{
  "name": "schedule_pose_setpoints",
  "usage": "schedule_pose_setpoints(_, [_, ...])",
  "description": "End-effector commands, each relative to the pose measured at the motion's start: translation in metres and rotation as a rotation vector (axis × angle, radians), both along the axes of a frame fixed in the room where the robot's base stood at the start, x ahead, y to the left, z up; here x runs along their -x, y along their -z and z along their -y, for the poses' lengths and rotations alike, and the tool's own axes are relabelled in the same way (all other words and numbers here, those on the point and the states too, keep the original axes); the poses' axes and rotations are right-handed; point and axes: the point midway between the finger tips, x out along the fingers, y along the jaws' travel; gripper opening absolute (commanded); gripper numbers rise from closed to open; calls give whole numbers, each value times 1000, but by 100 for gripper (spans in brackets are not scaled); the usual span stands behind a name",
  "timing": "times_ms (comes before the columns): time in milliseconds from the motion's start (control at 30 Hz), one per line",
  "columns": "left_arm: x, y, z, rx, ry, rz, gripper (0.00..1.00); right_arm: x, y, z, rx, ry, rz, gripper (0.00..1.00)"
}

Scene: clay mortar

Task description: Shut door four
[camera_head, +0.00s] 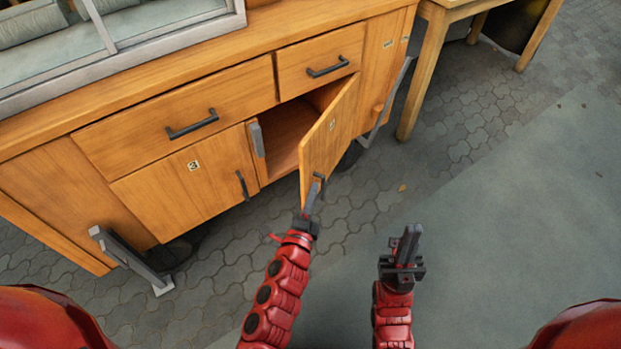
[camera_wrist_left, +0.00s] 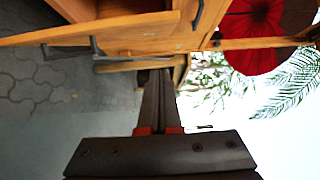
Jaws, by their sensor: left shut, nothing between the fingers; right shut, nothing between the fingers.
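Door four (camera_head: 328,132) is the right lower door of the wooden cabinet. It stands ajar, swung out toward me, with a small label on its face and a dark handle (camera_head: 320,183) near its free edge. My left gripper (camera_head: 311,198) is shut and empty, its fingertips close to that handle; I cannot tell whether they touch. In the left wrist view the shut fingers (camera_wrist_left: 158,100) point toward the cabinet, with the door (camera_wrist_left: 100,30) and its handle (camera_wrist_left: 68,48) to the upper left. My right gripper (camera_head: 408,242) is shut and empty, over the floor.
Door three (camera_head: 185,188) to the left is closed, with drawers (camera_head: 180,110) above. The opening (camera_head: 290,130) behind door four shows a bare interior. A wooden table (camera_head: 425,70) stands to the right. A grey metal leg (camera_head: 130,260) sticks out front left. The right floor is clear.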

Motion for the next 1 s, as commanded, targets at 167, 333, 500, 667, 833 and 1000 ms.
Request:
schedule_pose_setpoints(167, [-32, -3, 8, 4, 1, 5, 0, 0, 0, 0, 0, 0, 0, 0])
schedule_pose_setpoints(333, [-68, -3, 16, 6, 1, 6, 0, 0, 3, 0, 0, 0, 0, 0])
schedule_pose_setpoints(500, [-94, -5, 14, 1, 1, 6, 0, 0, 1, 0, 0, 0, 0, 0])
schedule_pose_setpoints(667, [-103, -3, -5, 3, 1, 1, 0, 0, -3, 0, 0, 0, 0, 0])
schedule_pose_setpoints(833, [-107, -2, -14, 5, 2, 2, 0, 0, -4, 0, 0, 0, 0, 0])
schedule_pose_setpoints(1000, [-107, -2, -14, 6, 3, 3, 0, 0, -4, 0, 0, 0, 0, 0])
